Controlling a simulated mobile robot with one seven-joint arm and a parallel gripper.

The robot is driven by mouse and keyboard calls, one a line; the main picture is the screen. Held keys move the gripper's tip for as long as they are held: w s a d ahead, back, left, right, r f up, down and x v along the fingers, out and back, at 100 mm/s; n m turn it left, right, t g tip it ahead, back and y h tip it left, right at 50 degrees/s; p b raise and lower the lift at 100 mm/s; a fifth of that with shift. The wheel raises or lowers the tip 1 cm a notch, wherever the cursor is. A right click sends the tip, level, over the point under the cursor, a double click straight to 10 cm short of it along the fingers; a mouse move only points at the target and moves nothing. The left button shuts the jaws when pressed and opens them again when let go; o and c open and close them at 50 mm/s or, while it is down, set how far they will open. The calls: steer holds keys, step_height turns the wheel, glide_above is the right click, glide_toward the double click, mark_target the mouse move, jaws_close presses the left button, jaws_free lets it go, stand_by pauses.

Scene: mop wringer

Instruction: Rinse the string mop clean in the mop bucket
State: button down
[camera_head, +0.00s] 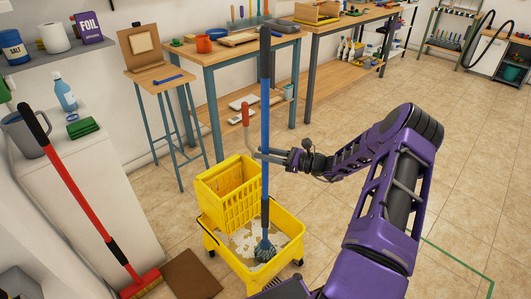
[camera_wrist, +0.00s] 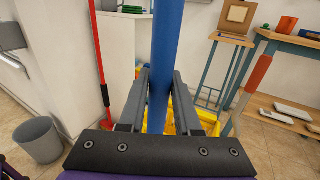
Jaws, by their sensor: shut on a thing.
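The string mop (camera_head: 265,130) stands nearly upright, with a blue pole and a dark grip at the top. Its grey-blue string head (camera_head: 264,249) is down in the yellow mop bucket (camera_head: 284,277), at the murky, foam-patched water; how deep it sits is hard to tell. The yellow wringer (camera_head: 230,188) sits at the bucket's back left. My gripper (camera_head: 268,156) is shut on the pole above the bucket. In the wrist view the blue pole (camera_wrist: 167,55) runs between my two fingers (camera_wrist: 158,95).
The wringer lever with a red grip (camera_head: 246,113) rises close to my gripper. A red broom (camera_head: 75,190) leans at the left by a white cabinet and a brown mat (camera_head: 190,275). A workbench (camera_head: 225,55) stands behind.

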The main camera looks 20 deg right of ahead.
mark_target(265, 87)
step_height(265, 87, up, 14)
steer(key=p, duration=0.9)
steer(key=shift+r, duration=4.65)
steer(key=shift+d, duration=0.1)
